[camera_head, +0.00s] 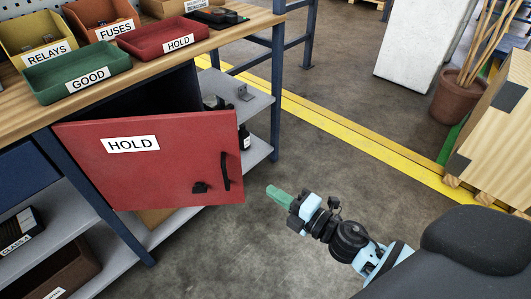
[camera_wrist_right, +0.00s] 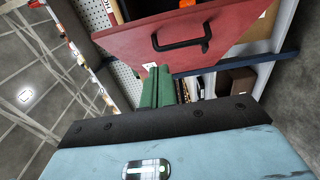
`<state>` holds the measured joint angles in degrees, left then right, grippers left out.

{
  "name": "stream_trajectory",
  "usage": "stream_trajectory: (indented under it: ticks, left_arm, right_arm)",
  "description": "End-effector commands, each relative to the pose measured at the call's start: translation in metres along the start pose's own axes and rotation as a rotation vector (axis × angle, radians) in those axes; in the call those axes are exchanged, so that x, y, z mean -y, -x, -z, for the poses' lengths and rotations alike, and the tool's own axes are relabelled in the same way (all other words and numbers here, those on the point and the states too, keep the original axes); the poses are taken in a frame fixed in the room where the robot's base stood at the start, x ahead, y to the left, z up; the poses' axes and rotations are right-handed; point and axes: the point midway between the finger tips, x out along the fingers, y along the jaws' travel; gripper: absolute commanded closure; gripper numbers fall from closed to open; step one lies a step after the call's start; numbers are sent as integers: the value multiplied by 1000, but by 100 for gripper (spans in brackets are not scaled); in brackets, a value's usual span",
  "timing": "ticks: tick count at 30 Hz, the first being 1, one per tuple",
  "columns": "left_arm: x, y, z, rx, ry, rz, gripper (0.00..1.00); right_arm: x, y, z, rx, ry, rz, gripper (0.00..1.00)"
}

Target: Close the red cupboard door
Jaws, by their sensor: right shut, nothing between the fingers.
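The red cupboard door (camera_head: 165,172) has a HOLD label and a dark vertical handle (camera_head: 226,171) near its right edge. It stands ajar, with the dark cupboard inside (camera_head: 160,95) showing above its top edge. My right gripper (camera_head: 272,192), with green fingers, is shut and empty, just right of the door's lower right corner and apart from it in the head view. In the right wrist view the red door (camera_wrist_right: 200,30) and its handle (camera_wrist_right: 180,45) lie beyond the shut green fingers (camera_wrist_right: 157,75). My left gripper is not in view.
The workbench (camera_head: 235,32) above carries a green GOOD tray (camera_head: 78,78), a red HOLD tray (camera_head: 165,42) and other bins. Grey shelves (camera_head: 258,155) stand right of the cupboard. A wooden crate (camera_head: 500,130) and plant pot (camera_head: 458,100) stand at right. The floor between is clear.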

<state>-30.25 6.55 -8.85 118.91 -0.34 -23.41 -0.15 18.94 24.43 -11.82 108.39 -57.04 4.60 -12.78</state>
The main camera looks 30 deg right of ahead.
Motion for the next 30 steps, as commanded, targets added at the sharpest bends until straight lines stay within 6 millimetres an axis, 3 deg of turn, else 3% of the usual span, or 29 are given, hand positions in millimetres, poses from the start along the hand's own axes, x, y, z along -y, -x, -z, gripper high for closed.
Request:
stream_trajectory:
  ticks: [6, 11, 26, 30]
  left_arm:
    - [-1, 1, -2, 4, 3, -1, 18]
    - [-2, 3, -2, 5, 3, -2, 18]
    - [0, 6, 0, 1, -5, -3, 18]
    - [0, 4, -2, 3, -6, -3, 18]
  right_arm:
    - [0, -2, 1, -2, 0, 0, 100]
    - [-1, -16, 0, -1, 1, -2, 100]
    - [-1, -101, 0, 0, 1, -3, 100]
    - [0, -115, -15, 2, 1, 0, 100]
